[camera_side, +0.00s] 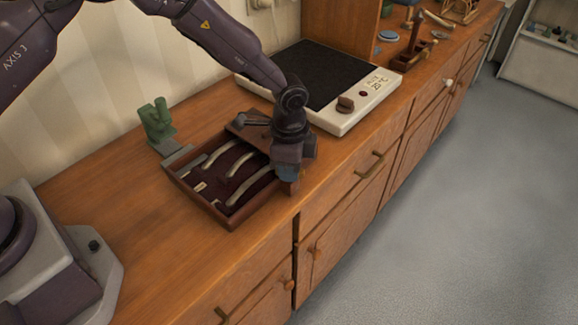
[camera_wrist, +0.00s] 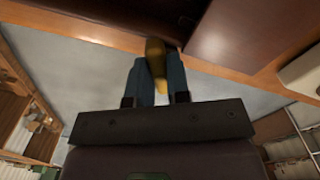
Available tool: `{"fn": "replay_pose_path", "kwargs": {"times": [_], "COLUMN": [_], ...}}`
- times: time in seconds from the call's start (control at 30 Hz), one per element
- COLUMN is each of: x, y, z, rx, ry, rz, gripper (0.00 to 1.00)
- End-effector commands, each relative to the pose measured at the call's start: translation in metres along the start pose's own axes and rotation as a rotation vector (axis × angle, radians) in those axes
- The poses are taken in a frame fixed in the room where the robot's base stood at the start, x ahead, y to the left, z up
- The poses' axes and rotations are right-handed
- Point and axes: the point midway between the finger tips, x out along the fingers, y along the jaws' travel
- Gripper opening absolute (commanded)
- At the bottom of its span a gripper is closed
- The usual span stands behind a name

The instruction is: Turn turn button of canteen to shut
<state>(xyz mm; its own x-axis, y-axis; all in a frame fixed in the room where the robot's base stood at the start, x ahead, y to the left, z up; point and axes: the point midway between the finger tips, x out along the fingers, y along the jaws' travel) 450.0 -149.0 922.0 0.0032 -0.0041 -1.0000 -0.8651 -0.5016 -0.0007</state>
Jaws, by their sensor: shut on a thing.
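The canteen (camera_side: 228,222) is a dark wooden case on the wooden counter, with a dark red lining and several pale curved strips inside. My gripper (camera_side: 289,178) is at the case's right front corner, pointing down. In the wrist view the gripper (camera_wrist: 157,75) has its two blue-grey fingers shut on a brass-coloured turn button (camera_wrist: 155,52). The side view hides the button behind the fingers, and I cannot tell its exact angle to the case.
A white hotplate (camera_side: 345,122) with a dark top and a knob stands behind and right of the case. A green object (camera_side: 157,120) stands at the back left. The counter's front edge (camera_side: 270,243) runs close by the gripper, above drawers with brass handles.

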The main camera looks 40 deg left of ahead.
Motion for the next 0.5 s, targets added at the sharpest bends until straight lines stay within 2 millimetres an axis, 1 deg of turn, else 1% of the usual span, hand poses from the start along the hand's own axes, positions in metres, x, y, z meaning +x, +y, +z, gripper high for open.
{"fn": "replay_pose_path", "kwargs": {"times": [0.23,0.4,0.5], "x": [-0.0012,-0.0010,-0.0010], "y": [0.0002,-0.0001,0.0004], "z": [-0.0006,-0.0002,-0.0005], "rx": [0.012,0.185,0.245], "ry": [0.001,0.000,0.000], "rz": [0.000,0.001,0.001], "gripper": [0.00,0.00,0.00]}}
